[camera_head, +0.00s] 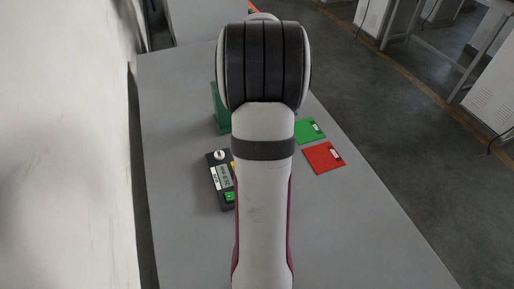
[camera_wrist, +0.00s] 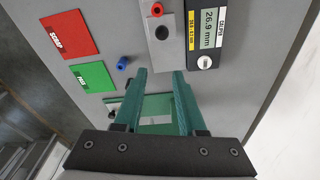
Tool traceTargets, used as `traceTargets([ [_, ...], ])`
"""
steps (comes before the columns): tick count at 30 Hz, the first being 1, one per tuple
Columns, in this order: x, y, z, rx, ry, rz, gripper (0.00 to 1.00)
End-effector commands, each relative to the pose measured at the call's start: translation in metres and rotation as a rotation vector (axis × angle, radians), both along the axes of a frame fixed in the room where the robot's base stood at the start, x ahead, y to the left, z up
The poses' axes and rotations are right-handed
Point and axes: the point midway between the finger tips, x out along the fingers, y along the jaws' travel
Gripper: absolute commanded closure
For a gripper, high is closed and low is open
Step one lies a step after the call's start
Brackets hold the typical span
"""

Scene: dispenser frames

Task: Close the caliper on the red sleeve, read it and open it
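The red sleeve (camera_wrist: 157,9) stands at the top of the wrist view, at the far end of a pale grey block (camera_wrist: 167,52). The caliper (camera_wrist: 207,28) is a dark box right beside that block, with a white knob (camera_wrist: 204,62) and a display reading 26.9 mm. Whether the jaws touch the sleeve cannot be told. My gripper (camera_wrist: 160,73) has two teal fingers spread apart with nothing between them, short of the block and left of the knob. In the head view the caliper (camera_head: 213,183) is partly hidden by my arm, which also hides the gripper and red sleeve.
A blue sleeve (camera_wrist: 122,63) stands near the green PASS card (camera_wrist: 92,77); the red SCRAP card (camera_wrist: 69,35) lies beyond it. A green frame (camera_head: 217,110) stands behind the caliper, partly hidden by my arm. The grey table (camera_head: 360,235) is clear at the front right.

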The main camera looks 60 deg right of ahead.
Motion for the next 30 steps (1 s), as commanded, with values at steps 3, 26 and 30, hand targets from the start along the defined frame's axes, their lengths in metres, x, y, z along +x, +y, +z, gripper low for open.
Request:
traceTargets([
  [3, -0.004, 0.006, 0.022, 0.082, 0.051, -0.012, 0.37],
  [26, -0.005, 0.011, -0.127, 0.115, 0.067, -0.02, 0.36],
  [30, -0.005, 0.011, -0.131, 0.112, 0.067, -0.02, 0.36],
])
